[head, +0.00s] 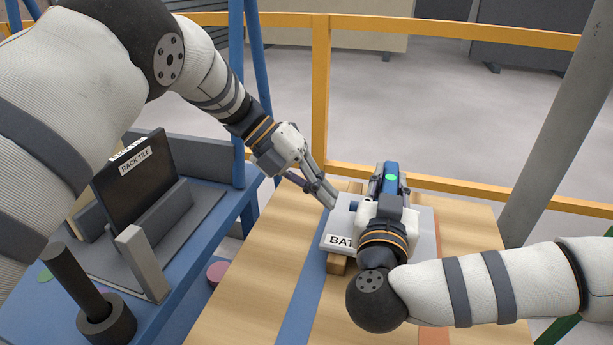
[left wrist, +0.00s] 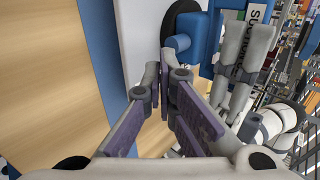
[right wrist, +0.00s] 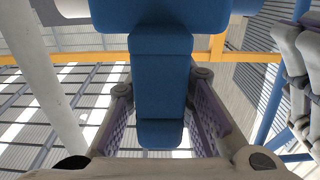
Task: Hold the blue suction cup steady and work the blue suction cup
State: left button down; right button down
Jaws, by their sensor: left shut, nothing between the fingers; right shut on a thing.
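My right gripper (right wrist: 158,115) is shut on the blue handle of the suction cup (right wrist: 160,70), with a finger on either side. In the head view my right wrist hides most of the cup. My left gripper (head: 330,200) is shut and empty at the slab's left edge. In the left wrist view its fingertips (left wrist: 165,75) are close to a small blue lever (left wrist: 178,43) beside a dark round pad (left wrist: 185,22). I cannot tell whether they touch the lever.
A blue side table (head: 195,290) at the left carries a dark tile labelled "RACK TILE" (head: 132,180) in a grey rack and a dark peg (head: 75,280). A yellow rail (head: 455,187) runs behind the bench.

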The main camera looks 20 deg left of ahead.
pick_arm(q)
jog(key=shift+x, duration=1.1)
jog(key=shift+d, duration=0.1)
jog(key=shift+d, duration=1.15)
jog(key=shift+r, duration=0.1)
jog(key=v, duration=1)
jog(key=shift+a, duration=0.25)
dwell(0.5)
